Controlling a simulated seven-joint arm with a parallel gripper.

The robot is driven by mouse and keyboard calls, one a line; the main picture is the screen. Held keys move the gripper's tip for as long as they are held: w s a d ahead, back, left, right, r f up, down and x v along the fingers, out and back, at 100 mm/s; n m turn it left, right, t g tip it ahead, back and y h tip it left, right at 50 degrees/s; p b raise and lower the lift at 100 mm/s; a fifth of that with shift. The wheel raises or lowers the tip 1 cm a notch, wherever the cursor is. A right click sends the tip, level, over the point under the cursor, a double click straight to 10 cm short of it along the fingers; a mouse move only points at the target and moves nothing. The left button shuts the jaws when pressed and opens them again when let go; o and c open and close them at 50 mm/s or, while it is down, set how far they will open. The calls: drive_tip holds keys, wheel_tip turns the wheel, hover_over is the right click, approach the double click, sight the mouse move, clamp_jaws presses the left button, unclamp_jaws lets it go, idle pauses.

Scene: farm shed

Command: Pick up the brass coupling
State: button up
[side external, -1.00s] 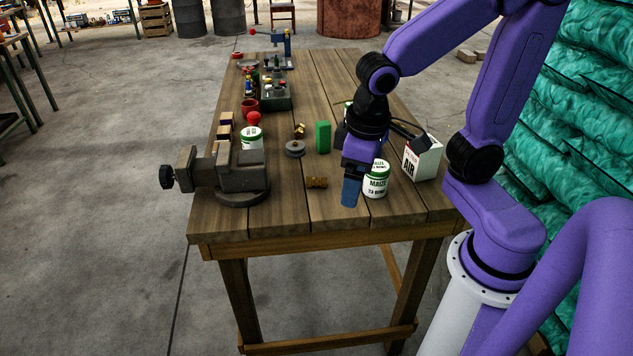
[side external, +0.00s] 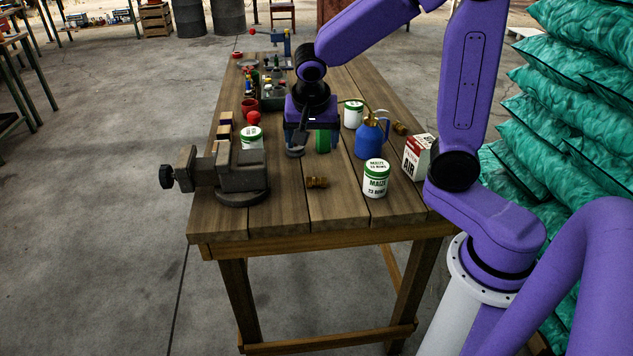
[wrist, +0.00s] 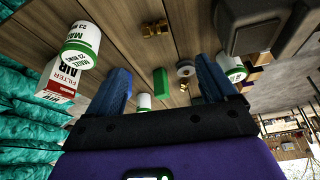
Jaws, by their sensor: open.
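A brass fitting that looks like the coupling (side external: 317,182) lies on its side on the front middle of the wooden table. It also shows at the top of the wrist view (wrist: 155,28). A similar brass piece (side external: 400,128) lies at the right, behind the carton. My gripper (side external: 312,136) is above the table, behind the front brass fitting and close to the green block (side external: 323,142). In the wrist view its blue fingers (wrist: 161,66) are spread wide with nothing held between them. The gripper partly hides the green block and the grey disc (side external: 295,151).
A vise (side external: 240,172) stands at the left edge. A maize tin (side external: 376,181) is to the right of the front fitting. A blue oil can (side external: 369,138), another tin (side external: 353,115) and a carton (side external: 416,158) stand at the right. The table's front middle is clear around the fitting.

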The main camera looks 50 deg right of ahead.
hover_over(316, 179)
drive_tip(key=a, duration=0.2)
drive_tip(key=f, duration=0.9)
drive_tip(key=shift+s+f, duration=0.25)
drive_tip(key=shift+s, duration=0.1)
drive_tip(key=shift+d+f, duration=0.25)
drive_tip(key=shift+f, duration=0.35)
drive_tip(key=shift+d+f, duration=0.25)
drive_tip(key=shift+f, duration=0.4)
drive_tip(key=shift+d+f, duration=0.25)
drive_tip(key=shift+f, duration=0.35)
drive_tip(key=shift+w+d+f, duration=0.2)
drive_tip(key=shift+f, duration=0.45)
drive_tip(key=c, duration=1.2)
